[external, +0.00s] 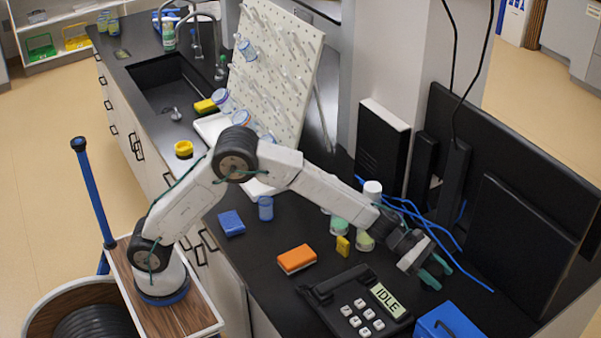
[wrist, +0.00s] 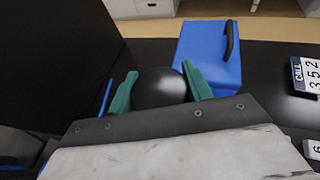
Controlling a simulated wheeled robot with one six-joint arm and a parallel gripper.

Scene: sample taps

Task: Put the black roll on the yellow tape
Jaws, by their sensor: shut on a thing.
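My gripper (external: 436,271) is low over the right part of the black counter, beyond the phone. In the wrist view its green fingers (wrist: 160,88) are shut on a dark rounded thing, the black roll (wrist: 160,86). In the external view the roll cannot be made out against the dark counter. The yellow tape (external: 184,148), a short yellow ring, sits on the counter near the sink at the left, far from my gripper. Nothing is seen on top of it.
A phone (external: 358,303) and a blue box (external: 448,321) stand near my gripper, with blue cables (external: 440,240) and a dark monitor (external: 520,240) behind. An orange block (external: 296,259), jars and a drying rack (external: 272,70) lie between it and the tape.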

